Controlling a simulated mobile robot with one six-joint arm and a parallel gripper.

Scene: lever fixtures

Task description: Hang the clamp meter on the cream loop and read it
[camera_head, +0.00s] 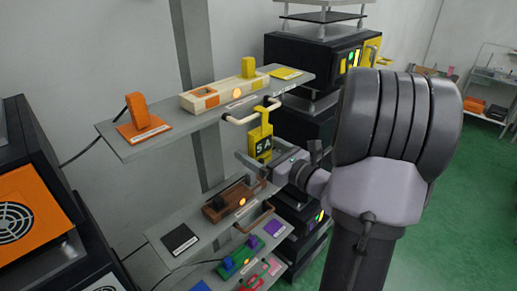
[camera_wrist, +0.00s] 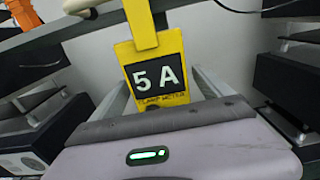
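The yellow clamp meter (camera_head: 261,143) hangs upright below the upper shelf, its top at the cream loop (camera_head: 241,119). In the head view the meter's jaw appears to be around the loop's bar; the exact closure is too small to tell. In the wrist view the meter (camera_wrist: 151,75) faces me and its dark display reads 5 A. Part of the cream loop (camera_wrist: 84,5) shows at the top left; the jaw's top is out of frame. My gripper (camera_head: 276,154) is open just below and in front of the meter, with its fingers spread to either side.
The cream block (camera_head: 213,97) with a lit orange lamp is on the upper shelf (camera_head: 140,143), beside an orange fixture (camera_head: 137,112). A brown fixture (camera_head: 225,205) stands on the shelf below, close to my gripper. Black equipment (camera_head: 300,55) stands behind.

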